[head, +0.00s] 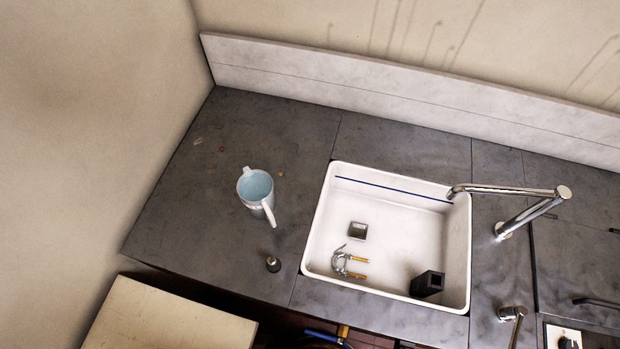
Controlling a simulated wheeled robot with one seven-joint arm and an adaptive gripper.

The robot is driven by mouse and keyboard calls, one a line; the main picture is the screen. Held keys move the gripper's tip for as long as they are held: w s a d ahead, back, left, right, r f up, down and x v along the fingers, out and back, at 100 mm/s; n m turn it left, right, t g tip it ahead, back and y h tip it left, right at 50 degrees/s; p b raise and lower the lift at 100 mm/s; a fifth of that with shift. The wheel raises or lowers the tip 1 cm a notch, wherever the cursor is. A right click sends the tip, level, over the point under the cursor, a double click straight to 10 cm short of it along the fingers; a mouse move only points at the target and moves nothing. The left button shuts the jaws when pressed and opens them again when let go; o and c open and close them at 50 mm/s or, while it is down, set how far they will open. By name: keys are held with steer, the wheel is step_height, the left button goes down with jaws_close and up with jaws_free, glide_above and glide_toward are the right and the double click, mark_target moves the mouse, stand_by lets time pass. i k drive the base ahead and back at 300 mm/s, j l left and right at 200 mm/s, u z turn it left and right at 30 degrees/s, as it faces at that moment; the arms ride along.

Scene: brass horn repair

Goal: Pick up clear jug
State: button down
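The jug (256,190) stands upright on the dark grey counter (205,225), left of the sink. It looks pale blue and translucent, with a light rim and a pale handle that points toward the lower right. Nothing touches it. My gripper is not visible in the head view.
A white sink (400,226) right of the jug holds a small metal square piece (357,231), a metal tool with yellow handles (346,263) and a black block (427,284). A chrome faucet (525,212) stands at right. A small dark object (273,264) is below the jug.

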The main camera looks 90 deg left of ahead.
mark_target(265, 209)
steer(key=u, duration=3.45)
